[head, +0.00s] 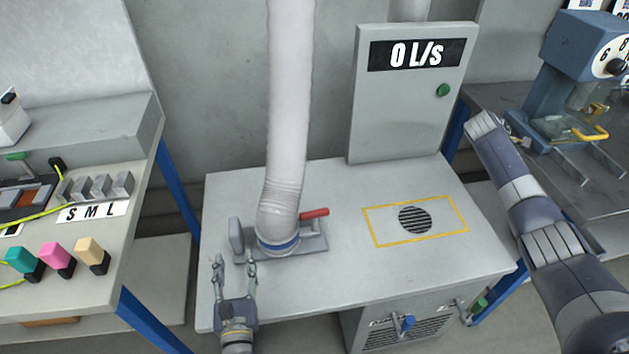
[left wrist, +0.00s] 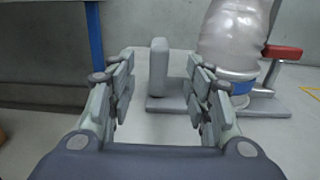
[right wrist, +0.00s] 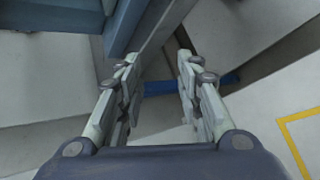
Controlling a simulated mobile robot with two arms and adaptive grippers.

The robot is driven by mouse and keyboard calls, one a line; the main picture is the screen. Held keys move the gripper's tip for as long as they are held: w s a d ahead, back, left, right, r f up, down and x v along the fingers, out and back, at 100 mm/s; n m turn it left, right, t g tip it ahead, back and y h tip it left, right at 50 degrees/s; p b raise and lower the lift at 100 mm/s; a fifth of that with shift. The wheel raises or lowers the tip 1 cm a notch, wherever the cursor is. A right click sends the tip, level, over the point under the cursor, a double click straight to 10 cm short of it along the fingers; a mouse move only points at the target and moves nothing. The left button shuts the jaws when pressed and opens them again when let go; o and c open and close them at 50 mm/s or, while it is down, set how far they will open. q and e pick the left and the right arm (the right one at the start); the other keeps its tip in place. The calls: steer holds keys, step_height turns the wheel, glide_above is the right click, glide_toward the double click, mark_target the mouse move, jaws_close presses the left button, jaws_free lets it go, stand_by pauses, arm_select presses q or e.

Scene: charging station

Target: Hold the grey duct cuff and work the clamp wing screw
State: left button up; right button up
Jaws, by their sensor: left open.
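The pale duct hose (head: 287,110) hangs down to a blue-banded collar (head: 278,243) on a grey base plate on the bench; the hose end also shows in the left wrist view (left wrist: 232,40). A grey upright block (head: 236,235) stands left of the collar, and a red handle (head: 314,213) sticks out to its right. I cannot tell which part is the wing screw. My left gripper (head: 234,262) is open and empty, in front of the block and collar, apart from them. My right gripper (right wrist: 158,60) is open and empty, over at the right side.
The bench (head: 345,285) carries a yellow-outlined round grille (head: 415,219) and a panel reading 0 L/s (head: 410,110). A left table (head: 95,290) holds coloured plugs; a blue machine (head: 580,70) stands right.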

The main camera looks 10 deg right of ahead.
mark_target(234, 229)
arm_select(q)
steer(key=shift+a, duration=0.1)
arm_select(e)
steer(key=w+a+f+m+y, duration=0.1)
steer(key=w+a+m+y, duration=0.15)
steer(key=a, duration=0.75)
steer(key=w+a+m+y, duration=0.1)
steer(key=a+m+y, duration=0.15)
steer(key=a, duration=0.65)
steer(key=w+a+f+m+y, duration=0.15)
steer(key=a+m, duration=0.25)
steer(key=a, duration=0.6)
arm_select(q)
steer(key=shift+w, duration=0.55)
steer(key=w, duration=0.9)
steer(key=shift+w, duration=0.4)
arm_select(e)
steer(key=s+a+r+m+g+y, duration=0.1)
steer(key=s+a+m+g, duration=0.2)
steer(key=a, duration=0.9)
steer(key=s+a+r+m+g+y, duration=0.1)
steer(key=s+a+m+g+y, duration=0.1)
steer(key=s+a+m, duration=0.3)
steer(key=s+a, duration=0.4)
steer(key=a, duration=0.3)
steer(key=shift+a+r+g, duration=0.15)
steer(key=shift+r+g, duration=0.1)
steer(key=shift+g, duration=0.15)
